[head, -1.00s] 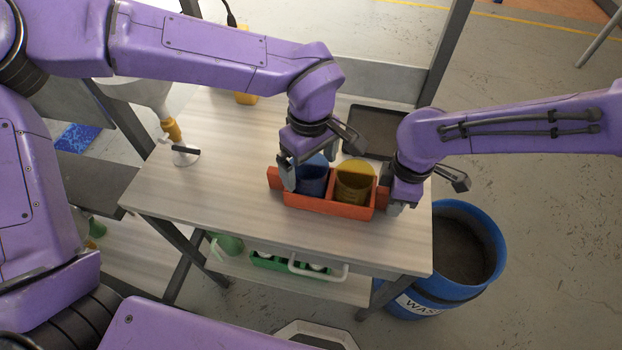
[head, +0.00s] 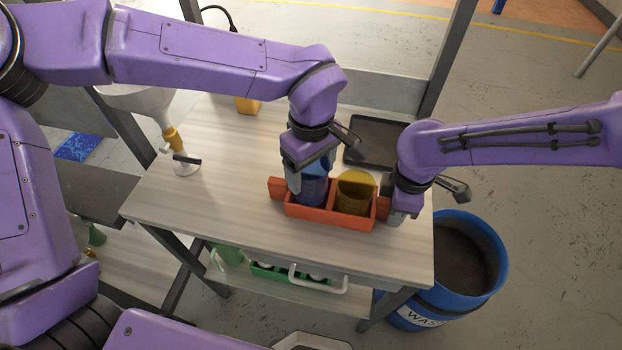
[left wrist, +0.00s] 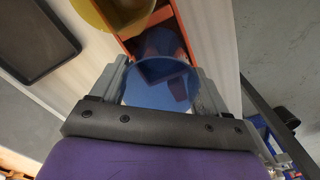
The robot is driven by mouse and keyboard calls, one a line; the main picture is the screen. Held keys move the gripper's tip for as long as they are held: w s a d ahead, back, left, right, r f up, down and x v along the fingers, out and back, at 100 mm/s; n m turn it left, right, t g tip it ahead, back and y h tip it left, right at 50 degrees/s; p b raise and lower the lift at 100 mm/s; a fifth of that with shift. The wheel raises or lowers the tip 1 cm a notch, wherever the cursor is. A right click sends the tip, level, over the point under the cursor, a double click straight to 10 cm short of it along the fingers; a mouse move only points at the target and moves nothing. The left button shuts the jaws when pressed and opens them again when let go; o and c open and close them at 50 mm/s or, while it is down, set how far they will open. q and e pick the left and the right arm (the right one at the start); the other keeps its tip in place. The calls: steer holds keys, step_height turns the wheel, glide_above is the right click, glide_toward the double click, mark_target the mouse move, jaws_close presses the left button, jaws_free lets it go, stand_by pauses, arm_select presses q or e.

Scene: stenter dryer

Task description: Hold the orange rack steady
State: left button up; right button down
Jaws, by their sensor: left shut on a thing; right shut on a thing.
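The orange rack (head: 330,217) stands on the wooden table and also shows in the left wrist view (left wrist: 178,25). A blue cup (head: 313,192) is at its left compartment and a yellow cup (head: 355,192) sits in its right compartment. My left gripper (head: 310,178) is shut on the blue cup, which lies between both fingers in the left wrist view (left wrist: 160,85). I cannot tell whether the blue cup is raised off the rack's floor. My right gripper (head: 388,208) is shut on the rack's right end, which it partly hides.
A dark tray (head: 377,142) lies behind the rack. A funnel stand (head: 185,166) and a yellow object (head: 247,105) are at the left and back of the table (head: 225,200). A blue waste barrel (head: 440,305) stands right of it. The tabletop's left half is mostly clear.

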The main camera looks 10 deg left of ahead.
steer(key=c, duration=0.8)
jaws_free()
step_height(320, 180, up, 12)
steer(key=shift+r, duration=0.1)
arm_select(q)
step_height(320, 180, up, 7)
steer(key=shift+s+f, duration=0.1)
steer(key=shift+f, duration=0.05)
arm_select(e)
steer(key=shift+s, duration=0.1)
